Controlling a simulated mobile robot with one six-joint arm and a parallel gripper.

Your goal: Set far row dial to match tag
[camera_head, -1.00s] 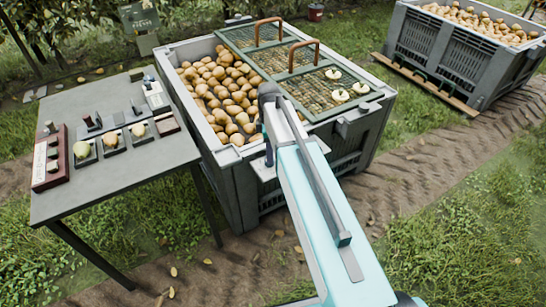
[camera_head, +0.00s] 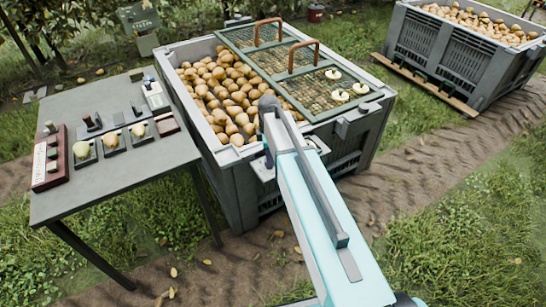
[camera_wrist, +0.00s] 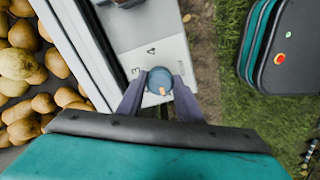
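In the wrist view a round blue-grey dial (camera_wrist: 160,80) with an orange pointer mark sits on a pale plate (camera_wrist: 172,52) bearing the digits 3 and 4. The orange mark lies on the dial's lower side in the picture. My gripper (camera_wrist: 160,85) has one finger on each side of this dial. No clear gap shows between fingers and dial, and I cannot tell whether they press on it. Part of a second dark blue knob (camera_wrist: 125,3) shows at the top edge. In the head view my arm reaches to the near bin wall and hides the dial. I cannot make out a readable tag.
The bin (camera_head: 237,195) holds pears and a mesh cover (camera_head: 310,90) with three pale round pieces. A table (camera_head: 110,185) at left carries a red-brown board (camera_head: 52,175), pear samples and small blocks. Another pear bin (camera_head: 440,50) stands at the back right.

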